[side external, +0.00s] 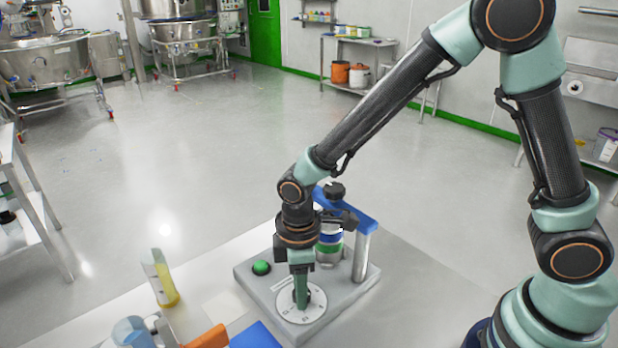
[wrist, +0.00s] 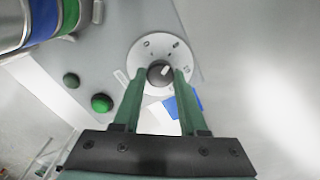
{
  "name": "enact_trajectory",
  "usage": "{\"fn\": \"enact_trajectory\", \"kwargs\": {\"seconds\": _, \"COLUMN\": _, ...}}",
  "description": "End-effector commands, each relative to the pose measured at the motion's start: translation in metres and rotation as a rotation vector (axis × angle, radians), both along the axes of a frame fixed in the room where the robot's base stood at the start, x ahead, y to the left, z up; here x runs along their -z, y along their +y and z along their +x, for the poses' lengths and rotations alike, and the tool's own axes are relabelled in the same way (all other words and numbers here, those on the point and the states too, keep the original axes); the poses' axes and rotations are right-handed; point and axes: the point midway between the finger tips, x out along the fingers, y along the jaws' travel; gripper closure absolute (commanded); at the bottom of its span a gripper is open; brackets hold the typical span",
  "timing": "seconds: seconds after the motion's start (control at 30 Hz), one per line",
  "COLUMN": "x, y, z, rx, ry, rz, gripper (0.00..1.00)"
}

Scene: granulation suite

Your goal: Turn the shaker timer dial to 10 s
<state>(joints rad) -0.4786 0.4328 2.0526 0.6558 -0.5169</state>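The shaker (side external: 345,285) is a grey base with a blue top arm and a black top knob. Its timer dial is a white disc (side external: 318,308) with dark marks at the front of the base; it also shows in the wrist view (wrist: 140,55). A dark round knob (wrist: 157,77) sits at its centre with a pale pointer mark aimed up and right. The printed marks are too small to read surely. My gripper (side external: 301,303) points down at the dial. In the wrist view its green fingers (wrist: 161,78) stand on both sides of the knob; I cannot tell whether they press it.
A green button (side external: 262,267) is on the base left of the dial. A striped vessel (side external: 328,246) stands under the blue arm. A tilted bottle with yellow contents (side external: 161,280), a clear blue cup (side external: 132,333) and a blue item (side external: 255,336) are to the left.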

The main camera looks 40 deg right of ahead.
Motion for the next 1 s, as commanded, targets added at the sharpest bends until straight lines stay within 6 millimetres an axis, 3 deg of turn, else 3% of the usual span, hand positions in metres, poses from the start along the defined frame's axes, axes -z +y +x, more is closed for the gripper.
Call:
{"fn": "enact_trajectory", "kwargs": {"seconds": 0.47, "x": -0.0006, "y": 0.0, "z": 0.0004, "rx": 0.126, "ry": 0.0, "rz": 0.0, "gripper": 1.0}}
{"fn": "enact_trajectory", "kwargs": {"seconds": 1.0, "x": -0.0009, "y": -0.0008, "z": 0.0013, "rx": 0.611, "ry": 0.0, "rz": 0.0, "gripper": 1.0}}
